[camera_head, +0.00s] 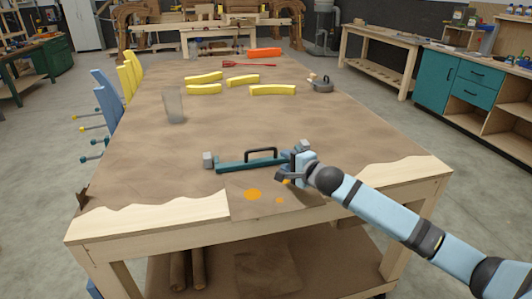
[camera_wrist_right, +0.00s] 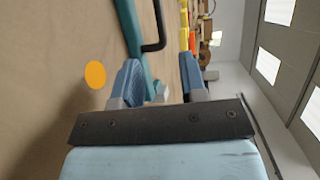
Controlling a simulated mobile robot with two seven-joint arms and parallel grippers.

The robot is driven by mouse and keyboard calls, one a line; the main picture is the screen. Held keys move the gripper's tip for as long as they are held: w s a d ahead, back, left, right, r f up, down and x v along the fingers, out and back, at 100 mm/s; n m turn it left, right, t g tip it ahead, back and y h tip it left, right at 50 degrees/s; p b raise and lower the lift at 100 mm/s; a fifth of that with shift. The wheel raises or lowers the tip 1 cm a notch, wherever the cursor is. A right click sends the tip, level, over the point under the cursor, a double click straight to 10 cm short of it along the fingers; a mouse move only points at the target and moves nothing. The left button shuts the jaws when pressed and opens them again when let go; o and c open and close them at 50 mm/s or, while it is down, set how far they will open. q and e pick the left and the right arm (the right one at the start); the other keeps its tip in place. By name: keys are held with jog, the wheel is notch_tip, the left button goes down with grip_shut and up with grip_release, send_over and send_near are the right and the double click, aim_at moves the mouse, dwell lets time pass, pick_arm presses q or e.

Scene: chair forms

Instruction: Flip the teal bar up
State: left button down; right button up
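The teal bar (camera_head: 248,164) lies low along the near part of the workbench, with a black handle (camera_head: 261,152) arching above it. A grey block (camera_head: 208,160) stands at its left end and another grey block (camera_head: 304,146) near its right end. My right gripper (camera_head: 290,169) is at the bar's right end. In the right wrist view the two blue fingers (camera_wrist_right: 161,65) are apart. The teal bar (camera_wrist_right: 133,30) runs down to between them there, with the black handle (camera_wrist_right: 155,42) beyond; contact cannot be told. My left gripper is not in view.
The brown-covered workbench (camera_head: 150,145) has bare wood along its front edge. Orange spots (camera_head: 252,194) mark the near surface. A clear cylinder (camera_head: 174,105) stands at the left. Several yellow curved pieces (camera_head: 272,90) and a grey lidded item (camera_head: 321,84) lie farther back. The middle is clear.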

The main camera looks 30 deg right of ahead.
aim_at(264, 150)
jog(key=x, duration=1.2)
jog(key=shift+w+a+f, duration=0.1)
jog(key=shift+w, duration=0.1)
grip_shut()
